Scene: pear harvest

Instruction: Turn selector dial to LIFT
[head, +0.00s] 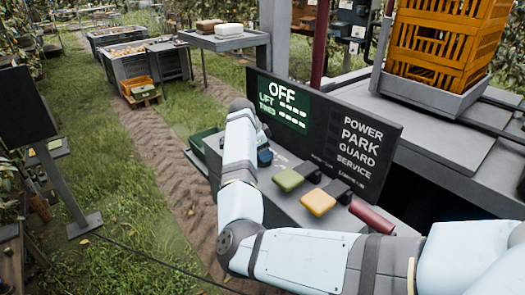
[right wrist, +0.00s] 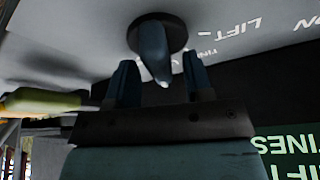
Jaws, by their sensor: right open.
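The selector dial (right wrist: 152,42) shows in the right wrist view as a dark round base with a blue-grey pointer knob and a pale tip. Printed LIFT (right wrist: 242,27) and TINES lettering lies beside it on the grey panel. My right gripper (right wrist: 157,62) is open, with one dark finger on each side of the knob and visible gaps between. In the head view my right arm hides the dial and most of the gripper. The green display (head: 284,100) reads OFF in large letters, with LIFT and TINES lines below. My left gripper is out of view.
A green lever (head: 288,179), a yellow lever (head: 318,202) and a red handle (head: 372,216) stand right of my wrist. A dark sign (head: 358,145) lists POWER, PARK, GUARD and SERVICE. Orange crates (head: 445,45) stand behind. Grass and a dirt track lie left.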

